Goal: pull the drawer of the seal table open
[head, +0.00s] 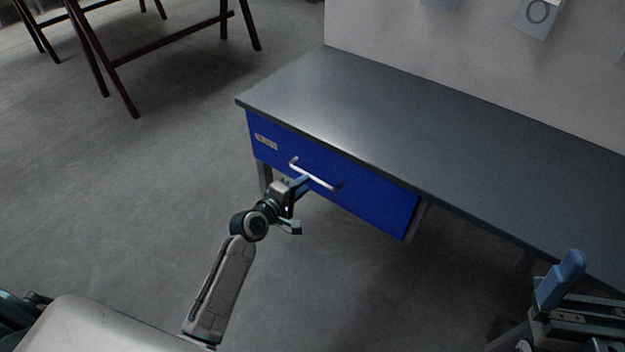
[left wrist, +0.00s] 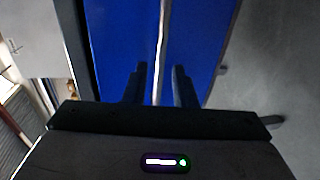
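The seal table (head: 400,110) has a grey top and a blue drawer (head: 375,205) under its left end. The drawer front looks closed, under the table's front edge. A pale bar handle (head: 315,175) runs across the drawer front. My left gripper (head: 302,184) is at the handle in the head view. In the left wrist view, the two dark fingers of my left gripper (left wrist: 160,72) are apart, with the handle (left wrist: 160,40) between them and the blue drawer front (left wrist: 112,45) behind. Contact with the handle cannot be made out. My right gripper (head: 562,282) is at the lower right, partly cut off, away from the drawer.
A pale wall panel (head: 430,55) stands behind the table, with small grey plates (head: 540,14) on it. Dark red trestle legs (head: 100,60) stand at the upper left. The grey floor (head: 150,190) in front and left of the drawer is clear.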

